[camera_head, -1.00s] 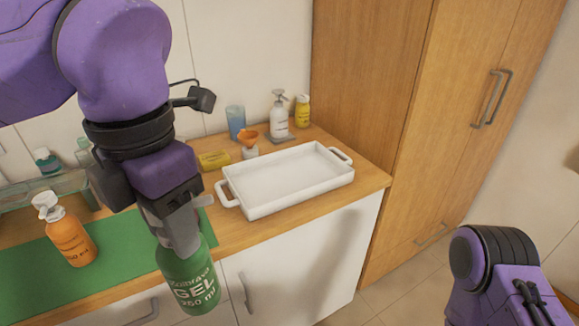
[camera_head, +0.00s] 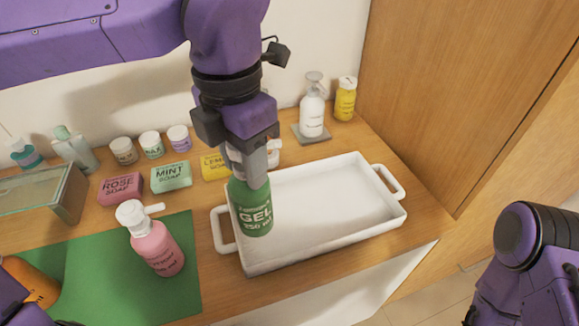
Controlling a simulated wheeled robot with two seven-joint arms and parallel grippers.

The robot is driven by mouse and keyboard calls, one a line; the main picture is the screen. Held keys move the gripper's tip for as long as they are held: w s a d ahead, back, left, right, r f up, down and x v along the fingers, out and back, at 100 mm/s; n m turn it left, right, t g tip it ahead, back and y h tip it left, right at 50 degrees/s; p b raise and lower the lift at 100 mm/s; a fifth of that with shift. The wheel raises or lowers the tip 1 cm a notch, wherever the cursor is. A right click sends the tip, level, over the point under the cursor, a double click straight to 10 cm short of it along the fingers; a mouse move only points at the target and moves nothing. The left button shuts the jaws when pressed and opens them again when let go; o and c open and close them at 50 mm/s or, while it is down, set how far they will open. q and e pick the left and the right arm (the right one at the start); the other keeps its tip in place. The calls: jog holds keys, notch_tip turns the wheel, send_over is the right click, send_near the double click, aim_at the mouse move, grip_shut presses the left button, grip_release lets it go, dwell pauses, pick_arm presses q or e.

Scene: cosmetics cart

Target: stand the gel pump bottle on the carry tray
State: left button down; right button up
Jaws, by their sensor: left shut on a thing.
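The green gel pump bottle (camera_head: 252,212) is held upright in my left gripper (camera_head: 252,170), which is shut around its top. The fingers hide most of its pump. The white carry tray (camera_head: 330,212) lies on the wooden counter, with a handle at each end. The bottle appears over the left end of the tray, near the left handle; I cannot tell whether its base touches the tray. The rest of the tray is bare. My right arm shows at the lower right, but its gripper is out of the picture.
A pink pump bottle (camera_head: 157,248) stands on the green mat (camera_head: 100,268) left of the tray. Soap boxes and small jars line the back left. A white pump bottle (camera_head: 312,110) and a yellow bottle (camera_head: 345,99) stand behind the tray. A tall wooden cabinet (camera_head: 460,90) borders the right.

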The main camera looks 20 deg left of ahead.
pick_arm(q)
jog(key=shift+w+d+f+p, duration=0.2)
jog(key=shift+w+f, duration=0.35)
jog(key=shift+f, duration=0.05)
jog(key=shift+w+d+f+p, duration=0.15)
jog(key=shift+w+f+p, duration=0.05)
jog(key=shift+w+f, duration=0.35)
jog(key=w+f, duration=0.6)
jog(key=f, duration=0.2)
jog(key=shift+d+p, duration=0.2)
jog(key=shift+p, duration=0.1)
jog(key=c, duration=0.8)
grip_release()
jog(key=shift+w+f, duration=0.1)
jog(key=shift+w, duration=0.1)
jog(key=shift+o, duration=0.9)
jog(key=shift+s, duration=0.1)
notch_tip(320, 180, up, 12)
jog(key=shift+r, duration=0.2)
pick_arm(e)
jog(key=shift+s+r, duration=0.25)
jog(key=shift+r, duration=0.3)
jog(key=shift+s+r, duration=0.25)
jog(key=shift+r, duration=0.3)
